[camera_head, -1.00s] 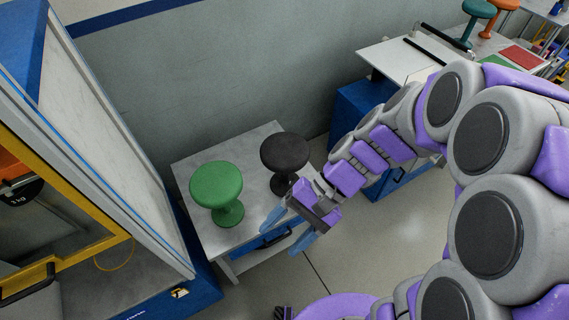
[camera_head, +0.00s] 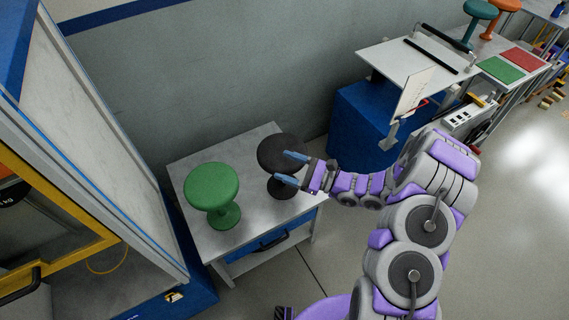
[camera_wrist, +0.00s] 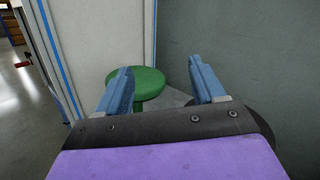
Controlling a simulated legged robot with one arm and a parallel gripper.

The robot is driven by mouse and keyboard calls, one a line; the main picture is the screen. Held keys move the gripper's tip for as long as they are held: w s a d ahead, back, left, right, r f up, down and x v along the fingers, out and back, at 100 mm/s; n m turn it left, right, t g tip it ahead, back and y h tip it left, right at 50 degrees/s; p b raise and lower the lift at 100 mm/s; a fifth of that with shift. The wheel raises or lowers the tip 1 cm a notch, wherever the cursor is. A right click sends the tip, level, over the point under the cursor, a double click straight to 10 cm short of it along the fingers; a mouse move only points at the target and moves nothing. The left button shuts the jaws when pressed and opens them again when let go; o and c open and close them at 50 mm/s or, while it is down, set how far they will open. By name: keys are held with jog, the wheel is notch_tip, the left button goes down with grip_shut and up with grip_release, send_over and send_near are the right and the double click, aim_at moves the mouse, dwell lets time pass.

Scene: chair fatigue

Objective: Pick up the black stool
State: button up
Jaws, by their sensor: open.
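The black stool (camera_head: 272,148) stands upright on the small grey table (camera_head: 185,178), right of the green stool (camera_head: 211,184). My gripper (camera_head: 285,168) is open at the right side of the black stool, its two blue fingers pointing left. In the head view the fingers overlap the stool near its seat edge and stem; I cannot tell whether they touch it. In the wrist view the gripper (camera_wrist: 160,68) has nothing visible between its fingertips. A dark round part of the black stool (camera_wrist: 263,112) shows at the right, partly hidden by the gripper body. The green stool (camera_wrist: 150,86) appears beyond the fingers.
A grey wall (camera_head: 225,75) stands close behind the table. A cabinet with a yellow frame (camera_head: 75,205) is at the left. A blue cabinet (camera_head: 357,125) and a white bench (camera_head: 410,52) are at the right. Floor is clear in front right of the table.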

jog(key=w+d+f+m+t+h, duration=0.25)
jog(key=d+f+m+t, duration=0.2)
jog(key=f, duration=0.45)
jog(key=w+d+f+m+t+h, duration=0.25)
jog(key=d+f+m+h, duration=0.2)
jog(key=f, duration=0.55)
jog(key=w+a+y+b, duration=0.1)
jog(key=w+a+b, duration=0.5)
jog(key=w+a, duration=0.5)
jog(key=shift+a+f+t, duration=0.15)
jog(key=shift+a+t, duration=0.25)
jog(key=shift+a, duration=0.35)
jog(key=shift+d, duration=0.1)
jog(key=shift+c, duration=0.7)
grip_shut()
